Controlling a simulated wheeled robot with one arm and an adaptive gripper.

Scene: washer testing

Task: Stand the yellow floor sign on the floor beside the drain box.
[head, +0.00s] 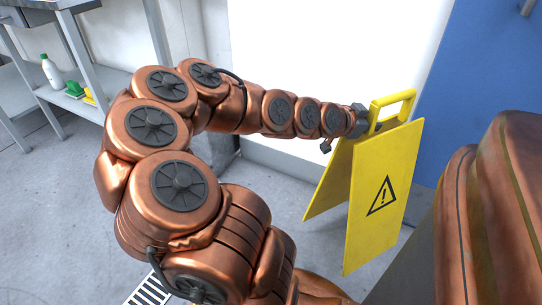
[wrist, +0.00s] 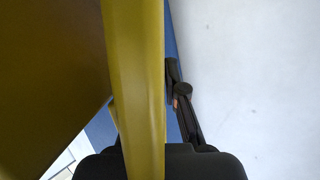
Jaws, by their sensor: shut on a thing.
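The yellow floor sign (head: 383,190) is right of centre in the head view. It is upright, with its two panels spread apart and a warning triangle on the near one. My gripper (head: 358,121) is shut on it near the top, just below the handle. I cannot tell whether its lower edges touch the floor. In the wrist view the sign (wrist: 140,90) fills the middle as a yellow band, and one dark finger shows to its right. No drain box is clearly visible; a slotted floor grate (head: 150,292) shows partly behind my arm.
A metal shelf unit (head: 108,78) at the left holds a white bottle (head: 51,72) and small green and yellow items. A white wall (head: 300,50) and a blue door (head: 478,75) stand behind the sign. Grey floor (head: 60,200) is clear at the left.

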